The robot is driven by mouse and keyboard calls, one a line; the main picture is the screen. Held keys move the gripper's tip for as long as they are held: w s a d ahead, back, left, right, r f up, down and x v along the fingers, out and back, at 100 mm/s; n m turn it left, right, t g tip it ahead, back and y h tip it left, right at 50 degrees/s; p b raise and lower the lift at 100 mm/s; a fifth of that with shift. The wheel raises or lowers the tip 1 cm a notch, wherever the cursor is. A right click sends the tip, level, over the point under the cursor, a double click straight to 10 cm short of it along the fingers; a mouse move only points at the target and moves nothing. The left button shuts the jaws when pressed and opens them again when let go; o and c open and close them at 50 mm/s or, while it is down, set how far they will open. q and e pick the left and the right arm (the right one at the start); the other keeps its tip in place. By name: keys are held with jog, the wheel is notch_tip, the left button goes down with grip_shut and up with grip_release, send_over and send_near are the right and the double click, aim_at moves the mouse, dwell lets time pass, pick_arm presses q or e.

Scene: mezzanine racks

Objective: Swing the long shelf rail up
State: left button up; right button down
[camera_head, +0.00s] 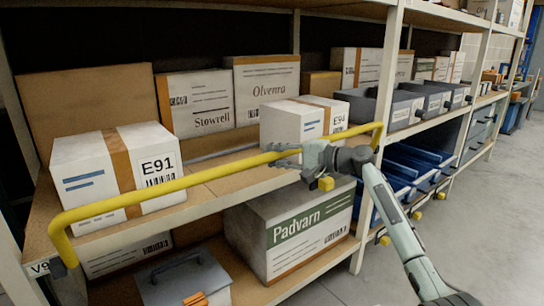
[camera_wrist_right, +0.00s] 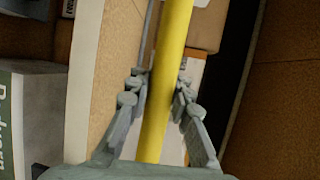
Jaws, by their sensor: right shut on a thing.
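The long yellow shelf rail (camera_head: 195,180) runs across the front of the middle shelf in the head view, from a bend at the lower left to a bend near the right upright. My right gripper (camera_head: 285,155) is shut on the rail right of its middle. In the right wrist view the rail (camera_wrist_right: 166,80) passes between the two fingers of the gripper (camera_wrist_right: 160,95). The rail crosses in front of the E91 box's lower part. My left gripper is not in view.
On the middle shelf stand the E91 box (camera_head: 85,165), the E94 box (camera_head: 295,118) and the Stowrell (camera_head: 198,105) and Olvenra (camera_head: 265,85) boxes. The Padvarn box (camera_head: 300,235) is on the shelf below. A shelf upright (camera_head: 384,80) stands near the rail's right end. The floor (camera_head: 490,220) at right is clear.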

jog(key=shift+w+r, duration=0.25)
jog(key=shift+r, duration=0.3)
jog(key=c, duration=1.5)
grip_release()
jog(key=shift+o, duration=0.9)
jog(key=shift+s+f, duration=0.1)
jog(key=shift+f, duration=0.15)
